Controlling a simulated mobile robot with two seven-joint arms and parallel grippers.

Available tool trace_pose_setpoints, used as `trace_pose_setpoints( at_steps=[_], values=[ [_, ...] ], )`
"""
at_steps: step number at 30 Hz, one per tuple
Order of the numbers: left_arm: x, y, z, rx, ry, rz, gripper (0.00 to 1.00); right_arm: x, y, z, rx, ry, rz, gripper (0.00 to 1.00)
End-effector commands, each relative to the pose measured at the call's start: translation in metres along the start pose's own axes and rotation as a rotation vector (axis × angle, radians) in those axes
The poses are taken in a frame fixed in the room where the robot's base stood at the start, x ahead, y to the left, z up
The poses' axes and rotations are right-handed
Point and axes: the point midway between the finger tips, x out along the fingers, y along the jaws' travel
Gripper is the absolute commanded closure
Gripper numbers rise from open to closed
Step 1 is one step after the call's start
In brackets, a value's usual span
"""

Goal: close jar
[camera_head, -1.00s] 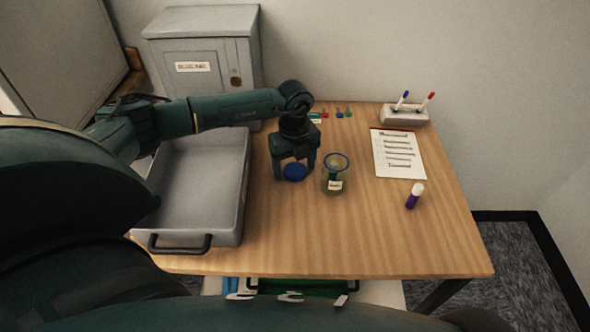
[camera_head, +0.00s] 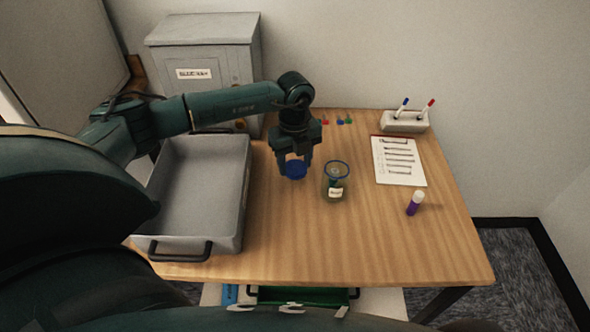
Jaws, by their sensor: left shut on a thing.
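A glass jar (camera_head: 336,183) with a blue rim and a white label stands upright on the wooden table. Its top is open. A round blue lid (camera_head: 296,170) is left of the jar, between the fingertips of my left gripper (camera_head: 294,167). The gripper points down and is shut on the lid. The lid is beside the jar, apart from it, and seems to be a little above the table. My right gripper is not in view.
A grey tray (camera_head: 240,215) with black handles takes up the table's left side. A paper sheet (camera_head: 398,160), a purple glue stick (camera_head: 414,204) and a pen holder (camera_head: 404,122) are to the right. Small coloured pieces (camera_head: 340,121) lie at the back. The table's front right is clear.

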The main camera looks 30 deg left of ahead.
Motion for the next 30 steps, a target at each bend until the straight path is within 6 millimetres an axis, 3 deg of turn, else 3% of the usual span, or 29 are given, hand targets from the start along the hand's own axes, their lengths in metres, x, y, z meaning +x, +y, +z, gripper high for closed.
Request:
trace_pose_setpoints(
  at_steps=[6, 11, 25, 30],
  values=[
    [-0.044, 0.000, 0.000, 0.000, -0.002, -0.002, 0.71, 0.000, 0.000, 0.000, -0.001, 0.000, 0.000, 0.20],
    [-0.062, 0.000, 0.000, 0.000, -0.001, -0.001, 0.71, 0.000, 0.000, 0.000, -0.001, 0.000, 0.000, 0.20],
    [-0.066, 0.000, 0.000, 0.005, 0.000, 0.000, 0.71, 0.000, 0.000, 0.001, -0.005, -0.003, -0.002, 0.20],
    [-0.068, -0.002, -0.005, 0.138, 0.001, -0.001, 0.71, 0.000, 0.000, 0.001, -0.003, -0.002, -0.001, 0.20]
  ],
)
